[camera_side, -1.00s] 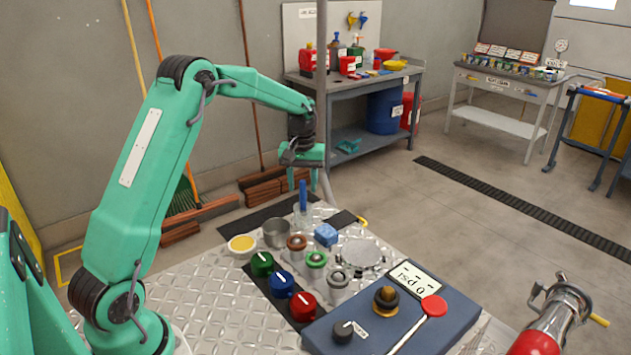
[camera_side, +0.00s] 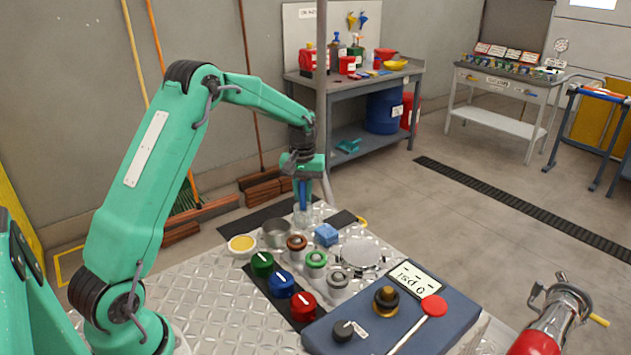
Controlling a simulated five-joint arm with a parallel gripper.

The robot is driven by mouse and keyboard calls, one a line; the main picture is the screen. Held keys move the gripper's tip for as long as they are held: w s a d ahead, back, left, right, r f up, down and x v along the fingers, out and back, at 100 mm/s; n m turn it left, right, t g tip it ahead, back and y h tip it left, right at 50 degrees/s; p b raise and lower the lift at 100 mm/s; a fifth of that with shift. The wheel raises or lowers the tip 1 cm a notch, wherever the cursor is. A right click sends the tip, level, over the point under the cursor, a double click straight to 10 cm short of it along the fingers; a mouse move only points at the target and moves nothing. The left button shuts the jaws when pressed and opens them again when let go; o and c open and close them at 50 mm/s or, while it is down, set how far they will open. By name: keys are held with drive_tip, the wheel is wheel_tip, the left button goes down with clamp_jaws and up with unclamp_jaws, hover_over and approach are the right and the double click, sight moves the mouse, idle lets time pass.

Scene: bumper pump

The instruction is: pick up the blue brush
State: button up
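The blue brush (camera_side: 303,198) stands upright in a small clear glass jar (camera_side: 305,214) at the far edge of the metal work surface. Only part of its blue handle shows; its lower end is in the jar. My gripper (camera_side: 303,186) points down at the brush, with its fingers at the top of the handle. The fingers overlap the handle in this view, so I cannot tell whether they are shut on it or only beside it.
Near the jar are a metal cup (camera_side: 276,233), a yellow-filled dish (camera_side: 242,245) and a blue block (camera_side: 326,235). Green, blue and red knobs stand closer, beside a dark gauge panel (camera_side: 420,330). Bare tread plate (camera_side: 205,300) lies at left.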

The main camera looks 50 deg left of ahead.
clamp_jaws()
drive_tip(key=shift+r, duration=0.1)
wheel_tip(320, 180, up, 10)
drive_tip(key=shift+f, duration=0.1)
idle(0.4)
idle(0.5)
drive_tip(key=s+a+f+g+h, duration=0.1)
drive_tip(key=s+a+g+h, duration=0.1)
drive_tip(key=s, duration=1.4)
drive_tip(key=shift+s+f+g, duration=0.15)
drive_tip(key=shift+s+g, duration=0.1)
drive_tip(key=shift+g, duration=0.45)
drive_tip(key=shift+f, duration=0.1)
